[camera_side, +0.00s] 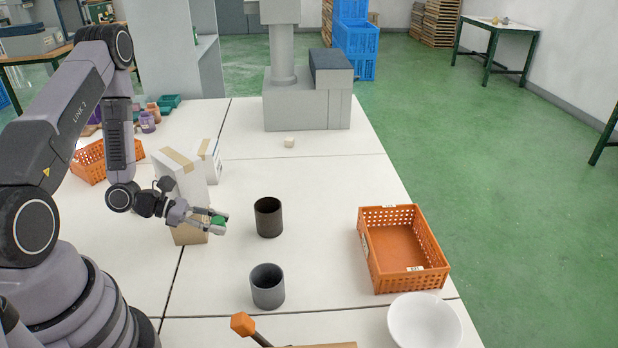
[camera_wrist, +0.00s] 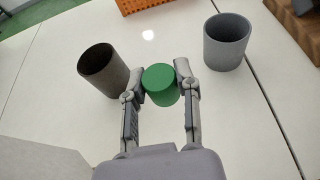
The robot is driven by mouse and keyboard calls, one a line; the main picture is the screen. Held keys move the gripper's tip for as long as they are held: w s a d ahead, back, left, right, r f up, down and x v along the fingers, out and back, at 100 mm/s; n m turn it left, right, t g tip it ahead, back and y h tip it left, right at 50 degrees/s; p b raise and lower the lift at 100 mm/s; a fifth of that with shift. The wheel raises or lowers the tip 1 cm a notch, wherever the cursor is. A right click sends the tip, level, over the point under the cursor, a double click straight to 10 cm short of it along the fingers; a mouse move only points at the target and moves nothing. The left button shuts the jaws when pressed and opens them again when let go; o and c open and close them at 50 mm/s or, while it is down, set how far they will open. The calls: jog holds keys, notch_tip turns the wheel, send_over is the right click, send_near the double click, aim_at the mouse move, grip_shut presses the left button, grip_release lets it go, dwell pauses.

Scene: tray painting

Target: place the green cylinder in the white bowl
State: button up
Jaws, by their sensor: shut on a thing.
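The green cylinder (camera_wrist: 160,84) is held between the two fingers of my gripper (camera_wrist: 160,86). In the side view, my gripper (camera_side: 218,224) is left of the two dark cups, with the green cylinder (camera_side: 217,220) showing partly between its fingers. My gripper is shut on the cylinder and appears to hold it above the table. The white bowl (camera_side: 424,322) stands at the front right of the table in the side view, partly cut by the lower edge. It looks empty. The bowl does not show in the wrist view.
A dark brown cup (camera_side: 268,218) and a grey cup (camera_side: 267,287) stand between my gripper and the bowl. An orange crate (camera_side: 402,250) is behind the bowl. White boxes (camera_side: 180,180) stand close behind my gripper.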

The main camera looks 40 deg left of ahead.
jog(key=shift+g, duration=0.6)
jog(key=r, duration=0.8)
jog(key=shift+w+d+r, duration=0.2)
jog(key=shift+d+r, duration=0.1)
jog(key=shift+r, duration=0.05)
jog(key=w+d+f+m+g+y, duration=0.35)
jog(key=d+m+g+y, duration=0.2)
jog(key=d+m, duration=0.7)
jog(key=w+d+f+m+g+y, duration=0.2)
jog(key=w+d+m+g+y, duration=0.35)
jog(key=m, duration=1.15)
jog(key=w+d+r+m+t+h, duration=0.1)
jog(key=d+r+m+t+h, duration=0.2)
jog(key=d+m, duration=0.65)
jog(key=w+d+r+m+t+h, duration=0.15)
jog(key=d+m, duration=0.45)
jog(key=d, duration=0.7)
jog(key=h, duration=0.1)
send_over(426, 337)
jog(key=a, duration=0.2)
notch_tip(426, 337, down, 3)
jog(key=shift+t, duration=0.35)
jog(key=shift+s+f, duration=0.15)
jog(key=shift+f, duration=1.85)
jog(key=shift+s+f, duration=0.15)
jog(key=shift+f, duration=1.9)
jog(key=shift+s+f, duration=0.15)
jog(key=shift+f, duration=1.85)
